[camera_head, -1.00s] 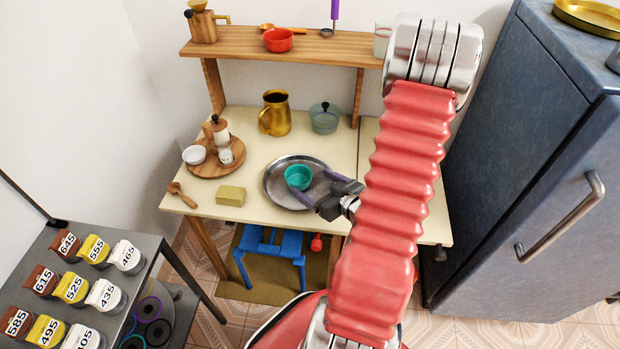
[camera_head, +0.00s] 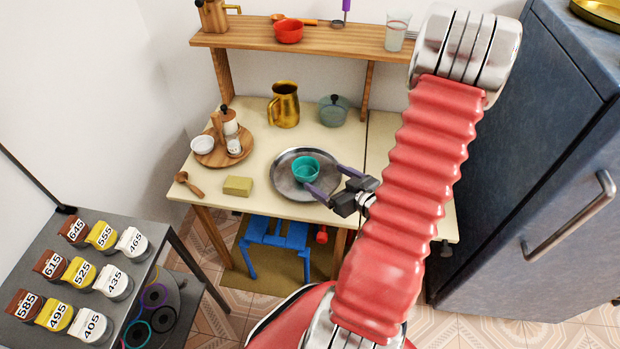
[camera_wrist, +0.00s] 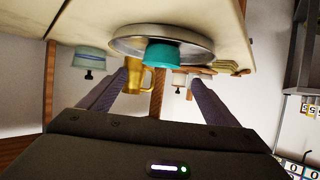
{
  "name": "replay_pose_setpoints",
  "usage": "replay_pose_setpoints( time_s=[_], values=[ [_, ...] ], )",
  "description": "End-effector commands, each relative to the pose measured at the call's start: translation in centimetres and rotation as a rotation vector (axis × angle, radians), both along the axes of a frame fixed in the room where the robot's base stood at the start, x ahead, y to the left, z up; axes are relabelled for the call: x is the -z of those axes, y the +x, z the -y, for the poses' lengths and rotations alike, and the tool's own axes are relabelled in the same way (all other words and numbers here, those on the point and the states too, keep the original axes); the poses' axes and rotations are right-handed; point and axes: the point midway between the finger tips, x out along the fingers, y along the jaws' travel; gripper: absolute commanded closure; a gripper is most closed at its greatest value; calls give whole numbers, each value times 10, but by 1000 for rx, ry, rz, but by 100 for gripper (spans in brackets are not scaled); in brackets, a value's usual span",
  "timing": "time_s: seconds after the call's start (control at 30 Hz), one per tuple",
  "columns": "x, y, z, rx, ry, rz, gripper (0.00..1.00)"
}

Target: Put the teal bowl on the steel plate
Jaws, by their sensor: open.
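The teal bowl (camera_head: 306,169) sits on the round steel plate (camera_head: 283,186) on the cream table. In the wrist view, which looks upside down, the teal bowl (camera_wrist: 172,55) shows against the steel plate (camera_wrist: 126,43). My gripper (camera_head: 328,182) is open, its two purple-grey fingers spread at the right front of the plate. The fingers are close to the bowl, but no grip on it shows. In the wrist view my gripper (camera_wrist: 160,95) has its fingers wide apart, with the bowl seen between and beyond them.
A gold pitcher (camera_head: 284,108) and a grey-green lidded pot (camera_head: 333,112) stand behind the plate. A wooden tray (camera_head: 212,158) with a white bowl and jars, a yellow sponge (camera_head: 238,186) and a wooden spoon (camera_head: 187,185) lie left. A shelf (camera_head: 330,42) spans the back.

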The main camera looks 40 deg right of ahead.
Motion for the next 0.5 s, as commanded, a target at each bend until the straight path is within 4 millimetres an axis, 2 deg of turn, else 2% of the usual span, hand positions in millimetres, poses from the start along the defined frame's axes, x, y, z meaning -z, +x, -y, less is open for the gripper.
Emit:
replay_pose_setpoints(
  time_s=[0.27, 0.5],
  values=[
    [-4, 7, 2, -5, -29, -36, 17],
    [-22, 31, 7, -5, -135, -173, 17]
  ],
)
